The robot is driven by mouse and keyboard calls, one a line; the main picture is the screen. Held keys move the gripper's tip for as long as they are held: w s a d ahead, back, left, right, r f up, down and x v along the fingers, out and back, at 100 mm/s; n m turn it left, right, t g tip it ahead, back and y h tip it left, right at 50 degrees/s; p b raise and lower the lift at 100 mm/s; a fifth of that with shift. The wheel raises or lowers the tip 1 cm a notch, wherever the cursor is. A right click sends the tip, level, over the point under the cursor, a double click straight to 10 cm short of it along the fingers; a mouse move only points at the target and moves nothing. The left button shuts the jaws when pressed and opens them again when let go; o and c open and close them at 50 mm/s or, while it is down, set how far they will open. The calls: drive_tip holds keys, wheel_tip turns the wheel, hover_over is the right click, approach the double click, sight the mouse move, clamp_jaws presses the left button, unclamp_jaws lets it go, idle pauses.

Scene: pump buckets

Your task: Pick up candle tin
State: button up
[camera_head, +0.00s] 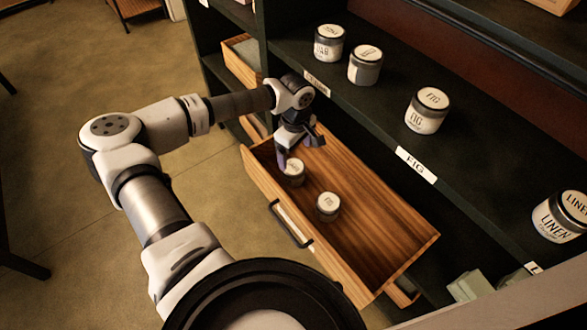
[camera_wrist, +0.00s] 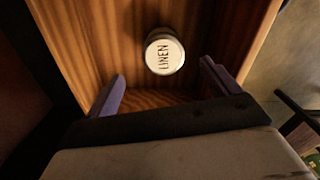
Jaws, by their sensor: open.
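Two white candle tins with dark-edged lids stand in the open wooden drawer in the head view. One tin (camera_head: 293,173) is close under my gripper (camera_head: 299,148). The other tin (camera_head: 328,206) is nearer the drawer front, with a label too small to read surely. In the wrist view one tin (camera_wrist: 165,54) has a lid reading LINEN. It appears ahead of and between the spread fingers of my gripper (camera_wrist: 162,72), with a gap on both sides. My gripper is open and empty.
The wooden drawer (camera_head: 400,245) has raised walls and a dark front handle (camera_head: 291,226). A dark shelf (camera_head: 470,170) above it holds several tins, including FIG (camera_head: 427,111) and LINEN (camera_head: 562,217). The drawer's right part is bare.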

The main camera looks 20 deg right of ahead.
sight(294, 166)
wheel_tip(294, 166, down, 4)
drive_tip(key=shift+r, duration=0.1)
drive_tip(key=shift+a+f+p, duration=0.15)
drive_tip(key=shift+f+p, duration=0.2)
drive_tip(key=shift+f, duration=1.05)
drive_tip(key=shift+a+f+p, duration=0.1)
drive_tip(key=shift+f+p, duration=0.2)
drive_tip(key=shift+f, duration=1.05)
drive_tip(key=c, duration=1.1)
